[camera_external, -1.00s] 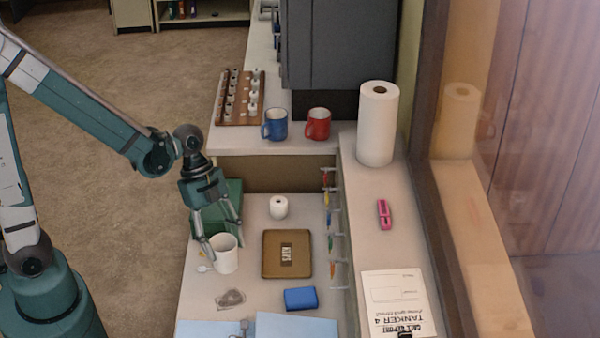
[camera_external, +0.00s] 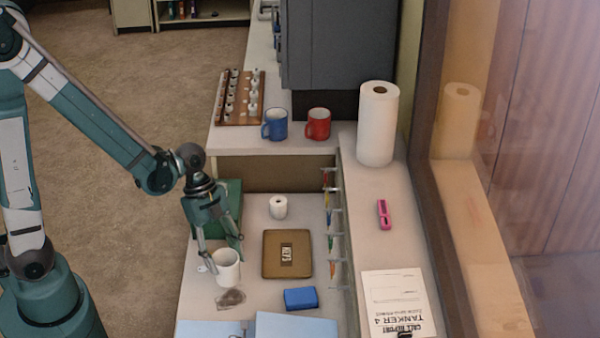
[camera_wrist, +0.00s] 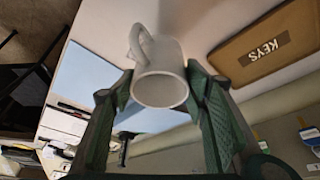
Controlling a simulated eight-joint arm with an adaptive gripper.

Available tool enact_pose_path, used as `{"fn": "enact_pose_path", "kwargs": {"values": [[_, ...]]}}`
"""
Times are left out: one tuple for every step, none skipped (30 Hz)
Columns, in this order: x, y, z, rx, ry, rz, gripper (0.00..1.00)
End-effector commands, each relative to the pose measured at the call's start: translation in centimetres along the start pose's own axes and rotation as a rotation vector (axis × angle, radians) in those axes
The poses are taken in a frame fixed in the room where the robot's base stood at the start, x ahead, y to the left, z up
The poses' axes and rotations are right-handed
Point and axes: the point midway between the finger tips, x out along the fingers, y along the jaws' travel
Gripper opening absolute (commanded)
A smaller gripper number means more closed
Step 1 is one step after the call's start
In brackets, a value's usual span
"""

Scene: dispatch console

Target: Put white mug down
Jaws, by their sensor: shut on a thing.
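The white mug (camera_external: 228,270) is between the fingers of my gripper (camera_external: 222,253), over the left part of the lower desk. In the wrist view my gripper (camera_wrist: 160,84) is shut on the white mug (camera_wrist: 160,90), one finger on each side of it. The handle shows at the mug's upper left there. I cannot tell whether the mug's base touches the desk. A small glassy dish (camera_external: 231,300) lies just in front of it.
A brown KEYS box (camera_external: 272,262) lies right of the mug, with a blue block (camera_external: 300,299) in front of it. A white roll (camera_external: 278,207) stands behind. Blue papers (camera_external: 295,327) lie at the front. Blue (camera_external: 275,124) and red (camera_external: 318,123) mugs stand on the upper shelf.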

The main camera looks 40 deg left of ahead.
Motion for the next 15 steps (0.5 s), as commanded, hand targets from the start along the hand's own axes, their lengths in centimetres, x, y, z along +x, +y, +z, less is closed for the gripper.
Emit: {"fn": "enact_pose_path", "kwargs": {"values": [[0.06, -0.02, 0.02, 0.000, 0.000, 0.000, 0.29], [0.06, -0.02, 0.02, 0.000, 0.000, 0.000, 0.29], [0.05, -0.02, 0.01, 0.000, 0.000, 0.000, 0.29], [0.04, -0.02, 0.01, 0.000, 0.000, 0.000, 0.29], [0.03, -0.02, 0.00, 0.000, 0.000, 0.000, 0.29], [0.03, -0.02, 0.00, 0.000, 0.000, 0.000, 0.29], [0.03, -0.02, 0.00, 0.000, 0.000, 0.000, 0.29], [0.03, -0.02, 0.00, 0.000, 0.000, 0.000, 0.29], [0.04, -0.03, 0.01, 0.000, 0.000, 0.000, 0.29], [0.08, -0.03, 0.02, 0.000, 0.000, 0.000, 0.29], [0.14, -0.04, 0.05, 0.000, 0.000, 0.000, 0.29], [0.27, -0.06, 0.10, 0.000, 0.000, 0.000, 0.29], [0.41, -0.07, 0.15, 0.000, 0.000, 0.000, 0.29], [0.59, -0.09, 0.22, 0.000, 0.000, 0.000, 0.29], [0.87, -0.11, 0.34, 0.000, 0.000, 0.000, 0.29]]}}
